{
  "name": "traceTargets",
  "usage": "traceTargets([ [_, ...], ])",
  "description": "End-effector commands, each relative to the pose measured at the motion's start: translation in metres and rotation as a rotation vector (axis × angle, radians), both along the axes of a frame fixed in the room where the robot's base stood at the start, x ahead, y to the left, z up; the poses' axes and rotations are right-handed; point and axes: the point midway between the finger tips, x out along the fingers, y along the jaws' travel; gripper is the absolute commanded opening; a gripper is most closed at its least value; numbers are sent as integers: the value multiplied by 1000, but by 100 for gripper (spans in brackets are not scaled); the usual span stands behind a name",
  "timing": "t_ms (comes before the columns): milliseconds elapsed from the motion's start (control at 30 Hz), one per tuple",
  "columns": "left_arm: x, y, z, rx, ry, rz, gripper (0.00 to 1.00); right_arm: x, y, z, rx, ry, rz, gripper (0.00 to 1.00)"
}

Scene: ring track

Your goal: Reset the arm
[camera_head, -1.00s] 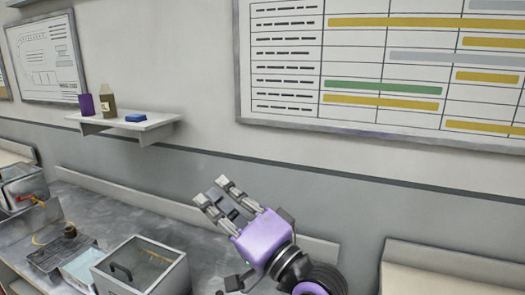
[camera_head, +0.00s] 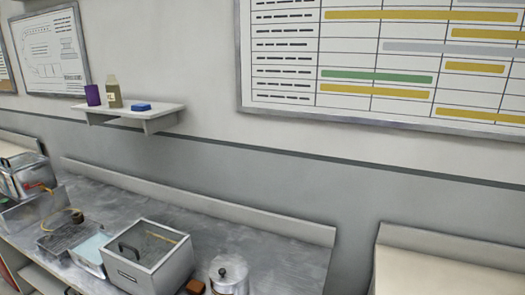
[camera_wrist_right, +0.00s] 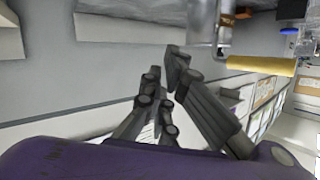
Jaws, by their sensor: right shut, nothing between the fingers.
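My right gripper (camera_wrist_right: 163,64) shows in the right wrist view, with its dark fingers and purple body. It is shut with nothing between the fingers and touches nothing that I can see. A grey wall and hanging things lie beyond it. Neither gripper shows in the head view, and my left gripper is in no view.
In the head view a steel bench (camera_head: 250,222) holds a metal box (camera_head: 150,272), a lidded pot (camera_head: 229,274) and trays. A wall shelf (camera_head: 160,115) carries a purple cup (camera_head: 92,95), a bottle (camera_head: 113,92) and a blue block (camera_head: 140,107). A cream surface (camera_head: 450,275) is at the right.

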Motion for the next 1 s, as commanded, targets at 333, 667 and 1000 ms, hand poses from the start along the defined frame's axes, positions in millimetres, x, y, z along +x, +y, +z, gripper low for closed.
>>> traceTargets([
  [333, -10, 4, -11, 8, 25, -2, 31, -178, -81, -171, -239, 357, -85, 0],
  [667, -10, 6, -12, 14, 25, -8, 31, -259, -98, -206, -248, 498, -113, 0],
  [1000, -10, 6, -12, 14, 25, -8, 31, -259, -98, -206, -248, 498, -113, 0],
])
